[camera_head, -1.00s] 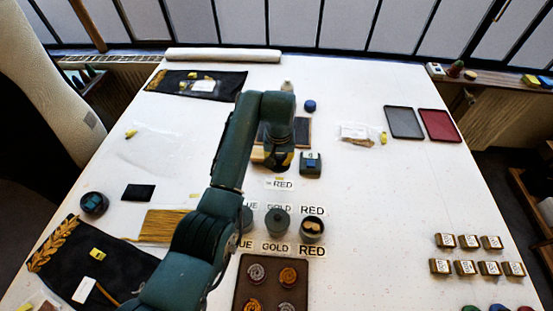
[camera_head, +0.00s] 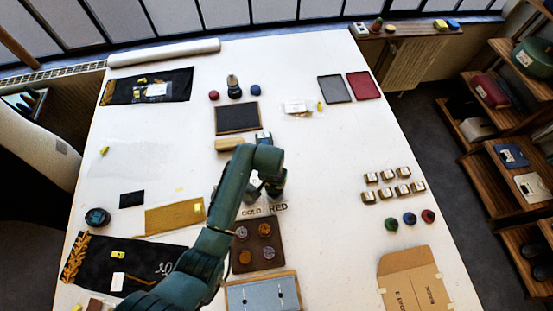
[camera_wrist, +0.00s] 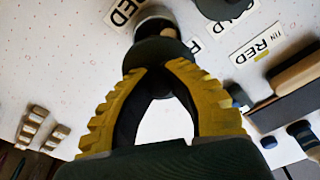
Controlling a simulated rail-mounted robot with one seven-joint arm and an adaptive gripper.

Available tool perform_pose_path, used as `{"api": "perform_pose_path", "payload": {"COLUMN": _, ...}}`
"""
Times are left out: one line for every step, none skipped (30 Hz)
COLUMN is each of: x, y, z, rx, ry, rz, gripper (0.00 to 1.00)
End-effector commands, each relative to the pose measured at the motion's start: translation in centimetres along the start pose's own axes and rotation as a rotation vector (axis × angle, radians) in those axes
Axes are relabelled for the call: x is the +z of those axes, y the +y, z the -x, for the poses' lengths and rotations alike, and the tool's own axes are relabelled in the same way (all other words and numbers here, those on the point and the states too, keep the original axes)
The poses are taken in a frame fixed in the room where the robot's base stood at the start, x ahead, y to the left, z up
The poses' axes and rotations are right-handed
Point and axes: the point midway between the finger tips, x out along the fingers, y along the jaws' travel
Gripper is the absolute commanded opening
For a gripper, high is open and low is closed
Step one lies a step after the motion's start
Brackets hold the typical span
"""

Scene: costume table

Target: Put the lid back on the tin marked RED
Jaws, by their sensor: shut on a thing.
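My gripper (camera_wrist: 158,68) has yellow ribbed fingers, shut on a dark round lid (camera_wrist: 155,51) in the wrist view. The open tin (camera_wrist: 153,17) shows just beyond the lid, with a pale rim and something tan inside; the lid overlaps part of it. I cannot tell the height gap between lid and tin. In the head view my gripper (camera_head: 272,188) is over the tin row, and my arm hides the tins and the lid.
A dark closed tin (camera_wrist: 212,7) stands close beside the open one. In the head view a brown tray (camera_head: 258,257) with several discs lies in front. A dark board (camera_head: 237,118) and a tan block (camera_head: 230,144) lie behind.

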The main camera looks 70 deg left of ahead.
Motion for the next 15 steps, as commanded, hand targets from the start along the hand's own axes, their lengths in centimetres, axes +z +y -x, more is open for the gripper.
{"api": "perform_pose_path", "payload": {"x": 0.1, "y": 0.0, "z": -0.8, "rx": 0.0, "ry": 0.0, "rz": 0.0, "gripper": 0.0}}
{"api": "perform_pose_path", "payload": {"x": 0.1, "y": 0.0, "z": -1.0, "rx": 0.0, "ry": 0.0, "rz": 0.0, "gripper": 0.0}}
{"api": "perform_pose_path", "payload": {"x": 0.1, "y": 0.0, "z": -1.4, "rx": 0.0, "ry": 0.0, "rz": 0.0, "gripper": 0.0}}
{"api": "perform_pose_path", "payload": {"x": 0.2, "y": 0.0, "z": -1.7, "rx": 0.0, "ry": 0.0, "rz": 0.0, "gripper": 0.0}}
{"api": "perform_pose_path", "payload": {"x": 0.2, "y": 0.0, "z": -2.0, "rx": 0.0, "ry": 0.0, "rz": 0.0, "gripper": 0.0}}
{"api": "perform_pose_path", "payload": {"x": 0.2, "y": 0.0, "z": -2.4, "rx": 0.0, "ry": 0.0, "rz": 0.0, "gripper": 0.0}}
{"api": "perform_pose_path", "payload": {"x": 0.3, "y": 0.0, "z": -2.8, "rx": 0.0, "ry": 0.0, "rz": 0.0, "gripper": 0.0}}
{"api": "perform_pose_path", "payload": {"x": 0.3, "y": 0.0, "z": -3.1, "rx": 0.0, "ry": 0.0, "rz": 0.0, "gripper": 0.0}}
{"api": "perform_pose_path", "payload": {"x": 0.4, "y": 0.0, "z": -3.5, "rx": 0.0, "ry": -0.001, "rz": 0.0, "gripper": 0.0}}
{"api": "perform_pose_path", "payload": {"x": 0.5, "y": 0.0, "z": -3.8, "rx": 0.0, "ry": -0.001, "rz": 0.0, "gripper": 0.0}}
{"api": "perform_pose_path", "payload": {"x": 0.5, "y": 0.0, "z": -4.1, "rx": 0.0, "ry": -0.002, "rz": 0.0, "gripper": 0.0}}
{"api": "perform_pose_path", "payload": {"x": 0.6, "y": 0.0, "z": -4.5, "rx": 0.0, "ry": -0.002, "rz": 0.0, "gripper": 0.0}}
{"api": "perform_pose_path", "payload": {"x": 0.6, "y": 0.0, "z": -4.7, "rx": 0.0, "ry": -0.002, "rz": 0.0, "gripper": 0.0}}
{"api": "perform_pose_path", "payload": {"x": 0.6, "y": 0.0, "z": -4.9, "rx": 0.0, "ry": -0.002, "rz": 0.0, "gripper": 0.0}}
{"api": "perform_pose_path", "payload": {"x": 0.6, "y": 0.0, "z": -5.3, "rx": 0.0, "ry": -0.001, "rz": 0.0, "gripper": 0.0}}
